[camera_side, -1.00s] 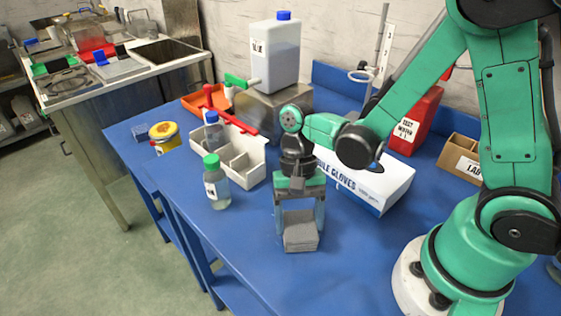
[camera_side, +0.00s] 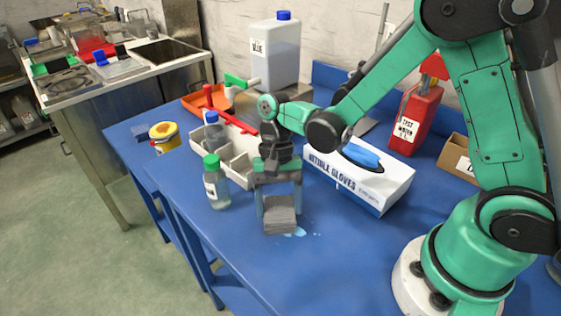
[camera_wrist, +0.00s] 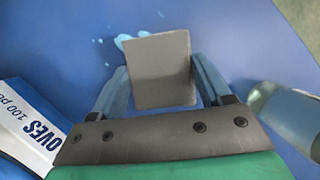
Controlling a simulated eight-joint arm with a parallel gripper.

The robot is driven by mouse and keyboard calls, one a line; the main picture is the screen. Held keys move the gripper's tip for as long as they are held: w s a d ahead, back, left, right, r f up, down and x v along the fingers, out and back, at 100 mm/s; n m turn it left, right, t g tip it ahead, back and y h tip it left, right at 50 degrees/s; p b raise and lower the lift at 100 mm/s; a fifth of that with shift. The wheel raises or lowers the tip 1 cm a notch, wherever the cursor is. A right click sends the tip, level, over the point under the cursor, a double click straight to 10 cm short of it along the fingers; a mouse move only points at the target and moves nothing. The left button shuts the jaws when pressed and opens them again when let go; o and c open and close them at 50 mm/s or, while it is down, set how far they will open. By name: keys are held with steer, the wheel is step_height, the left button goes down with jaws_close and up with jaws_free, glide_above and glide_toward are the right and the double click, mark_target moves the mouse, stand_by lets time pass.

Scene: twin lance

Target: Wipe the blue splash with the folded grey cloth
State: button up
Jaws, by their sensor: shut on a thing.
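The folded grey cloth (camera_side: 281,214) is a small layered block between the fingers of my gripper (camera_side: 280,205), low at the blue table top. I cannot tell whether it touches the table. The wrist view shows the cloth (camera_wrist: 160,70) between both fingers of my gripper (camera_wrist: 160,88). The light blue splash (camera_side: 300,232) shows as small patches at the cloth's front and right edge. In the wrist view the splash (camera_wrist: 124,40) lies just beyond the cloth's upper left corner, with small drops farther out. The cloth may hide part of it.
A green-capped bottle (camera_side: 215,183) stands close to the left of my gripper. A nitrile gloves box (camera_side: 345,183) lies to the right. A white divided tray (camera_side: 238,168) is behind. The blue table (camera_side: 330,270) is clear at the front.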

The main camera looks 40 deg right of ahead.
steer(key=shift+s, duration=3.75)
steer(key=shift+s+r, duration=0.1)
steer(key=shift+r, duration=0.05)
steer(key=shift+s+r, duration=0.2)
steer(key=shift+r, duration=1)
step_height(320, 180, up, 5)
steer(key=shift+r, duration=0.2)
